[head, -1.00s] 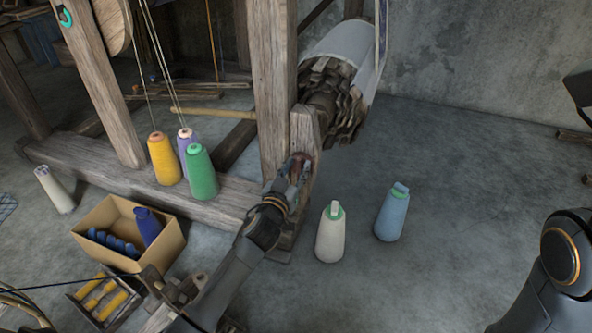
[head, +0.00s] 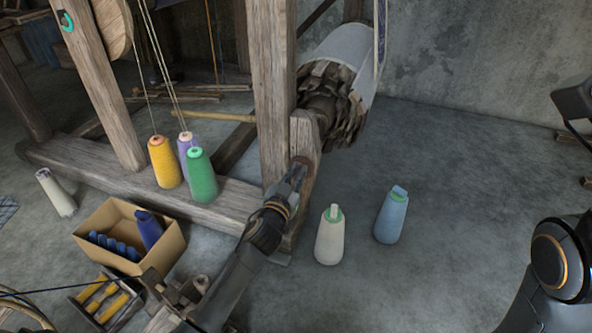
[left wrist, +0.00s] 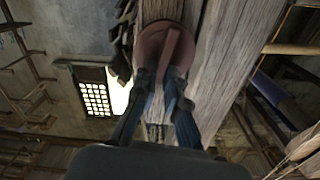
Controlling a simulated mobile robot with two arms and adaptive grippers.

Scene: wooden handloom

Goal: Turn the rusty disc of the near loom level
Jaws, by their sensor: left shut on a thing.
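The rusty disc (left wrist: 157,40) is reddish brown and round, with a raised bar across its face. It sits on the wooden post of the near loom (left wrist: 232,60). In the left wrist view the bar runs nearly up and down, leaning slightly. My left gripper (left wrist: 163,80) is shut on the bar at its lower end. In the head view the disc (head: 305,160) is on the short post, mostly hidden behind my left gripper (head: 296,176). My right arm shows at the right edge; its gripper cannot be made out.
A white cone (head: 330,240) and a blue cone (head: 391,218) stand on the floor right of the post. Yellow, purple and green cones stand by the loom's base beam (head: 95,165). A cardboard box (head: 160,262) is at the left.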

